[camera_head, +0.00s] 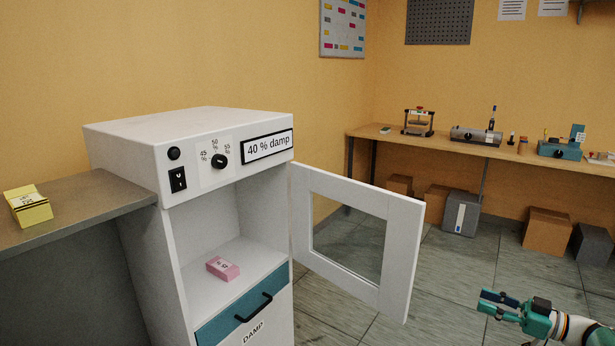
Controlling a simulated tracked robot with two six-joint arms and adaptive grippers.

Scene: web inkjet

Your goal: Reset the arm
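My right gripper (490,301) is in the lower right, its arm coming in from the right edge. Its two fingers point left and stand apart, with nothing seen between them. It is in front of the floor, to the right of the cabinet's open door (402,260) and apart from it. My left gripper is not in view.
A white cabinet (130,138) labelled "40 % damp" holds a pink pack (222,268) on its shelf. A yellow pack (29,208) lies on the grey counter (100,205) at left. A wooden bench (400,138) with devices stands behind, boxes (549,230) beneath it.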

